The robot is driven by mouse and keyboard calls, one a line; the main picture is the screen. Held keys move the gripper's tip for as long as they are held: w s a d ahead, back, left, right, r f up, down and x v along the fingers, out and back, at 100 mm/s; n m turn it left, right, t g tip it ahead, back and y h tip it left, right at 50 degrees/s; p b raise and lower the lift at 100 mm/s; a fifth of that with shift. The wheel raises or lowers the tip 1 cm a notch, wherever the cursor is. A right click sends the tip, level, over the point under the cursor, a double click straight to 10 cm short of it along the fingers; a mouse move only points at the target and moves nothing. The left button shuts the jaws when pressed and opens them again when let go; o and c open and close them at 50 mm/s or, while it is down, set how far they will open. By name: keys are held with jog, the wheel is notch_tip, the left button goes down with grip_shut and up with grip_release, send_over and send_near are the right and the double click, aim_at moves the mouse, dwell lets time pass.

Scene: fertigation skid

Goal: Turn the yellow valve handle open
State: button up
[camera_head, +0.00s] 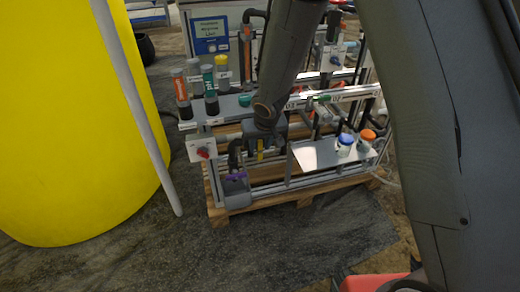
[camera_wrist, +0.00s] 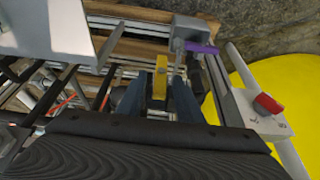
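The yellow valve handle (camera_wrist: 160,76) shows upright in the middle of the wrist view, as a narrow bar. It also shows in the head view (camera_head: 260,154), low on the skid frame just below my gripper. My gripper (camera_wrist: 159,103) is open. Its two dark fingers stand on either side of the yellow handle, with a gap on each side; I cannot tell how deep the handle sits between them. In the head view my gripper (camera_head: 264,136) is partly hidden by my arm. The valve body under the handle is mostly hidden.
A purple handle (camera_wrist: 201,48) and a red knob on a white plate (camera_wrist: 267,103) are close on the right in the wrist view. A grey shelf (camera_head: 318,155) holds capped bottles. A big yellow tank (camera_head: 70,120) stands at left. Open floor lies in front of the pallet (camera_head: 300,198).

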jog(key=shift+w+f, duration=0.15)
jog(key=shift+f, duration=0.15)
grip_shut()
